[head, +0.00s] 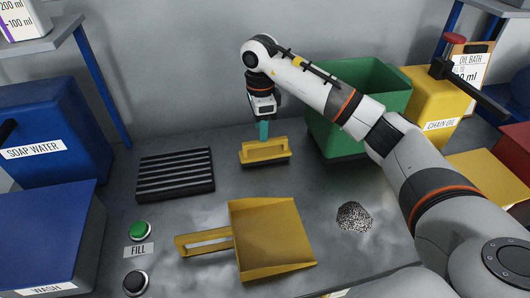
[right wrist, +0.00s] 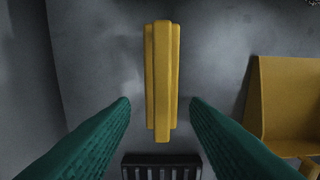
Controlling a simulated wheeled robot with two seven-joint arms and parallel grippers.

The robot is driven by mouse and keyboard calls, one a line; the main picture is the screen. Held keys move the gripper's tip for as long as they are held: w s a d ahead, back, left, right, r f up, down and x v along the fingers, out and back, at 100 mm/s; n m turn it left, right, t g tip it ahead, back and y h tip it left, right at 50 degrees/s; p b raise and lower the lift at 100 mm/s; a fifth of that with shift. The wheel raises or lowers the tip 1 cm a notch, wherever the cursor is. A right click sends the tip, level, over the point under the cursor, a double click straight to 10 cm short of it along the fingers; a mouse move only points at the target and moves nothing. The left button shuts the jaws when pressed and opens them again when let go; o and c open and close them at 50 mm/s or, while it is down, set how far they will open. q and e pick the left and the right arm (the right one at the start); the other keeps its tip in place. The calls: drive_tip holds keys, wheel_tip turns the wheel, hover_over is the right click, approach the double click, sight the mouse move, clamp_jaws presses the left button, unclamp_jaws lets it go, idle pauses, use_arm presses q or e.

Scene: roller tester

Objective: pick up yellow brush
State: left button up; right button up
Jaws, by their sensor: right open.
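The yellow brush (head: 264,151) lies on the grey bench at the middle of the head view, behind the yellow dustpan. In the right wrist view the brush (right wrist: 162,80) stands lengthwise in the picture, centred between the fingers. My right gripper (head: 263,130) is over the brush, its fingers pointing down. In the right wrist view its two green fingers (right wrist: 160,103) are spread wide, one on each side of the brush, with a gap on both sides. How far the fingertips are above the brush is hard to tell. My left gripper is not in view.
The yellow dustpan (head: 270,236) lies in front of the brush. A black ribbed tray (head: 176,172) is at its left, a green bin (head: 335,142) at its right. A pile of grey bits (head: 354,216) lies right of the dustpan. Green and black buttons (head: 140,231) sit front left.

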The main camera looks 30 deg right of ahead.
sight(265, 151)
drive_tip(key=shift+s+d+f+p, duration=0.1)
drive_tip(key=shift+d+f+p, duration=0.05)
drive_tip(key=shift+f, duration=0.85)
drive_tip(key=shift+s+d+f+p, duration=0.1)
drive_tip(key=shift+d+f, duration=0.05)
drive_tip(key=shift+f, duration=0.9)
drive_tip(key=shift+d+f+p, duration=0.15)
drive_tip(key=shift+f, duration=0.85)
drive_tip(key=shift+c, duration=0.5)
clamp_jaws()
